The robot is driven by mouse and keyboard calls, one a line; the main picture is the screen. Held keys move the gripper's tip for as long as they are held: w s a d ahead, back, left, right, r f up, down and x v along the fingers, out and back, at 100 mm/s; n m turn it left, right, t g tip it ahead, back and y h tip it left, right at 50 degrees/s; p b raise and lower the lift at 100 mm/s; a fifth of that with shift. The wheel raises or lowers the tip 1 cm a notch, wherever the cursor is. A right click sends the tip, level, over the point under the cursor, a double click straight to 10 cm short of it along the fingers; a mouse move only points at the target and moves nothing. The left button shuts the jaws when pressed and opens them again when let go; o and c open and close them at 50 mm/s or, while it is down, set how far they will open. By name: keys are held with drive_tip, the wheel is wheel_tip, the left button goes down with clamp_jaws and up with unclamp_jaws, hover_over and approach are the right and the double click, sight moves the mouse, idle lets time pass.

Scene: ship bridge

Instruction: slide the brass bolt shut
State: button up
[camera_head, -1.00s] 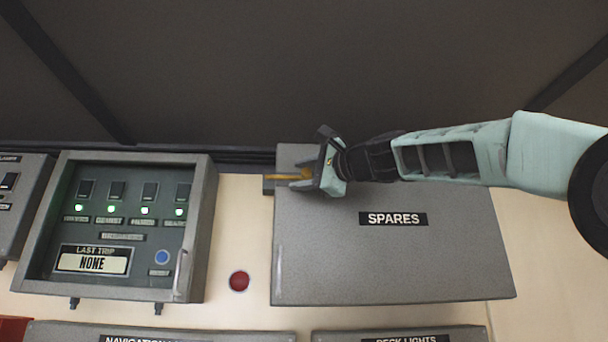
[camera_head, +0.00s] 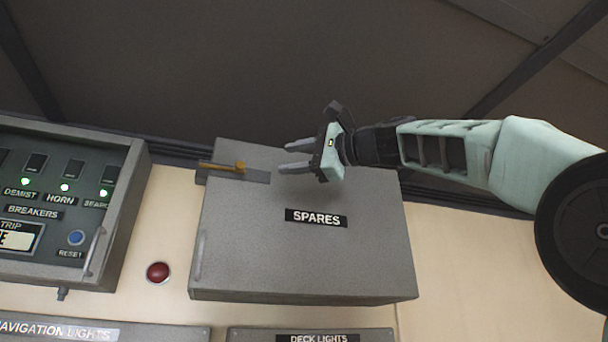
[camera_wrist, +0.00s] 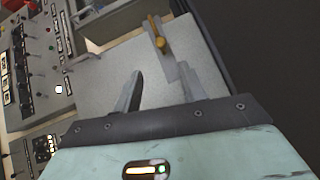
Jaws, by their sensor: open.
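The brass bolt (camera_head: 222,167) lies on a grey mounting plate (camera_head: 256,177) at the top left of the grey SPARES box (camera_head: 300,250). Its rod reaches left past the box's edge, over a small block there, and its knob is at the right end of the rod. My gripper (camera_head: 290,156) is open and empty, to the right of the bolt and apart from it, with its fingers pointing left. In the wrist view the bolt (camera_wrist: 158,36) shows ahead of the two spread fingers, with nothing between them.
A breaker panel (camera_head: 122,200) with lit green lamps and a handle stands to the left. A red button (camera_head: 158,272) is on the cream wall between it and the box. More panels (camera_head: 300,335) run along the bottom. The box front has a vertical handle (camera_head: 200,255) at its left.

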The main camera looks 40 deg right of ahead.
drive_tip(key=shift+v, duration=1.1)
drive_tip(key=w+a+f+n+g+b, duration=0.1)
drive_tip(key=w+a+f+g+b, duration=0.3)
drive_tip(key=f, duration=0.7)
drive_tip(key=w+a+f+n+g+p, duration=0.1)
drive_tip(key=w+a+f+n, duration=0.3)
drive_tip(key=f, duration=0.7)
drive_tip(key=a+f+n+g+h+b, duration=0.15)
drive_tip(key=a+f, duration=0.25)
drive_tip(key=f, duration=0.7)
drive_tip(key=a+f+n+g+b, duration=0.1)
drive_tip(key=a+f+g, duration=0.25)
drive_tip(key=f, duration=0.75)
drive_tip(key=s+a+f+n+g+h+b, duration=0.1)
drive_tip(key=s+a+f+n+g, duration=0.15)
drive_tip(key=s+f, duration=0.55)
drive_tip(key=s+a+f+n+g+h+b, duration=0.15)
drive_tip(key=s+f+n, duration=0.25)
drive_tip(key=f, duration=0.8)
drive_tip(key=s+a+f+n+g+h+b, duration=0.1)
drive_tip(key=s+f+n+g+h+b, duration=0.15)
drive_tip(key=s+f, duration=0.6)
drive_tip(key=s+d+f+n+h, duration=0.1)
drive_tip(key=s+d+f+n, duration=0.2)
drive_tip(key=f, duration=0.7)
drive_tip(key=shift+s+d+n+g+h, duration=0.2)
drive_tip(key=shift+s+n+g+h, duration=0.2)
drive_tip(key=shift+s+n, duration=0.85)
